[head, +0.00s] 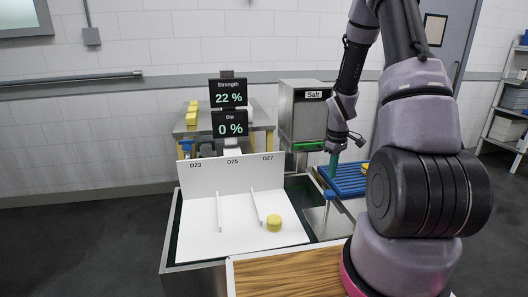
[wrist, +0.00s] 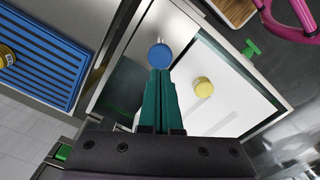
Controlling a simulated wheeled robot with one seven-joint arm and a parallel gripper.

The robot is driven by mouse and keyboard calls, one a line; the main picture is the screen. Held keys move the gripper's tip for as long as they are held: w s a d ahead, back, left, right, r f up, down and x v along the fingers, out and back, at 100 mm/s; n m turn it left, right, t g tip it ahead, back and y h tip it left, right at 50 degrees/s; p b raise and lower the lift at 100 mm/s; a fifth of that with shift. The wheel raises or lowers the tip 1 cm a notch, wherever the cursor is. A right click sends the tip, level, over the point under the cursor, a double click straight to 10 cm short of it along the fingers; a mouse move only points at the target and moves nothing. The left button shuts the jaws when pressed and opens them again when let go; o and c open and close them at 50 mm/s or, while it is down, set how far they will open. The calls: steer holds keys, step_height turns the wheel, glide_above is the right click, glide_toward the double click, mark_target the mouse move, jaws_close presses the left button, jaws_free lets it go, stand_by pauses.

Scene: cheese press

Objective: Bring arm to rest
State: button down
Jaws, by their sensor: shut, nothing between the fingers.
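My gripper (wrist: 160,101) has green fingers pressed together, with nothing between them in the wrist view. In the head view my gripper (head: 333,166) hangs at the end of my folded arm, near the blue slatted rack. A blue round knob (wrist: 160,55) lies just beyond the fingertips in the wrist view; I cannot tell the gap. In the head view the blue knob (head: 329,194) tops a thin rod beside the white tray. A yellow cheese (head: 274,223) sits in the tray's right lane, and the wrist view shows it too (wrist: 203,87).
The blue slatted rack (head: 347,180) stands right of the tray, with a yellow piece (wrist: 6,56) on it. A salt dispenser (head: 308,112) stands behind. Displays (head: 229,108) read 22 % and 0 %. A wooden board (head: 290,272) is in front. Open floor lies left.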

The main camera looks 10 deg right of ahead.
steer(key=s+a+r+m+t, duration=0.2)
steer(key=a+r+m, duration=0.1)
steer(key=r, duration=0.9)
steer(key=s+a+r+m+t, duration=0.1)
steer(key=s+a+r+m, duration=0.15)
steer(key=r, duration=0.95)
steer(key=s+a+r+m+t+y, duration=0.1)
steer(key=s+a+r+m+t, duration=0.1)
steer(key=s+a+r, duration=0.2)
steer(key=s+a+r+m+t+y, duration=0.1)
steer(key=s+a+r+m+t, duration=0.1)
steer(key=s+r, duration=0.6)
steer(key=s+a+m, duration=0.1)
steer(key=s+a, duration=0.1)
steer(key=s, duration=0.1)
steer(key=shift+r, duration=0.4)
steer(key=shift+s, duration=0.15)
